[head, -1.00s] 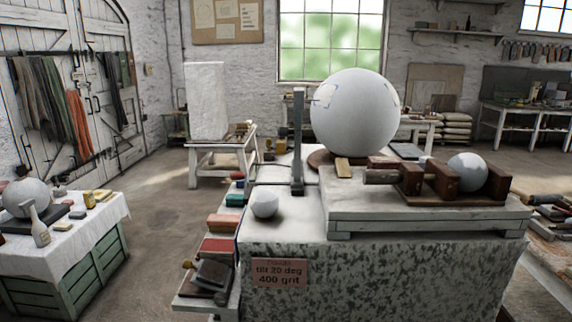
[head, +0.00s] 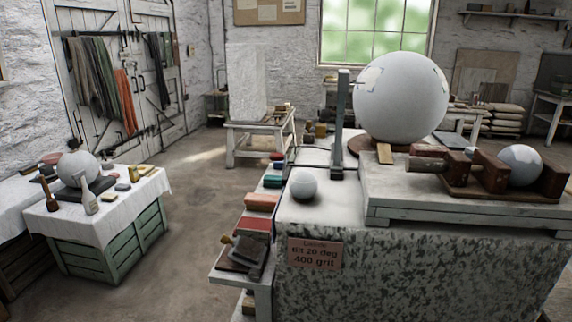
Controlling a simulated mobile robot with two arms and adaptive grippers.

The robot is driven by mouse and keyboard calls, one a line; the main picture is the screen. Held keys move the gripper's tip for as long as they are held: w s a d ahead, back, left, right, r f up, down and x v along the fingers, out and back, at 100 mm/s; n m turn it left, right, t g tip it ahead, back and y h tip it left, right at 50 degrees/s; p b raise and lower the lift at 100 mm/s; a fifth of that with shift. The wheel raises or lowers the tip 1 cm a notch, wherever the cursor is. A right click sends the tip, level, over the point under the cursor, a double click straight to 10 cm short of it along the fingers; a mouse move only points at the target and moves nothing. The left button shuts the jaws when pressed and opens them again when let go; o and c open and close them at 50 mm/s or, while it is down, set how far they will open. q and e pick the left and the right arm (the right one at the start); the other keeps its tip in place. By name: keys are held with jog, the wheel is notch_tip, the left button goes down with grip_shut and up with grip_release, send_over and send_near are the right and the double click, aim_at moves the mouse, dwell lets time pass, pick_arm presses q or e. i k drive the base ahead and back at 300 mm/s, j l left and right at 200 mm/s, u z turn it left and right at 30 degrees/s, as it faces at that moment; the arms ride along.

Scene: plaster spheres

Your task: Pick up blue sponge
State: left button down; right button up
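No clearly blue sponge can be made out. A small blue-green block (head: 273,181) lies on the narrow side shelf along the left side of the stone bench; I cannot tell whether it is a sponge. A yellow block (head: 133,173) and a brown-yellow block (head: 102,194) lie on the white-clothed table at the left. Neither of my grippers is in view.
The speckled stone bench (head: 400,265) carries a large white sphere (head: 401,97), a small sphere (head: 303,185) and a wooden clamp (head: 487,170). The cloth-covered table (head: 120,217) stands left. The floor (head: 190,250) between them is clear.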

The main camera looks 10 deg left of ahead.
aim_at(278, 164)
jog(key=i+j, duration=0.1)
jog(key=j, duration=0.35)
jog(key=i+j, duration=0.1)
jog(key=j, duration=0.3)
jog(key=i+j, duration=0.15)
jog(key=j, duration=0.3)
jog(key=i+j+z, duration=0.1)
jog(key=i+j, duration=0.15)
jog(key=i+j+z, duration=0.1)
jog(key=i+j, duration=0.15)
jog(key=j, duration=0.25)
jog(key=i+j+z, duration=0.1)
jog(key=j, duration=0.25)
jog(key=i+j+z, duration=0.1)
jog(key=i+j, duration=0.2)
jog(key=j, duration=0.15)
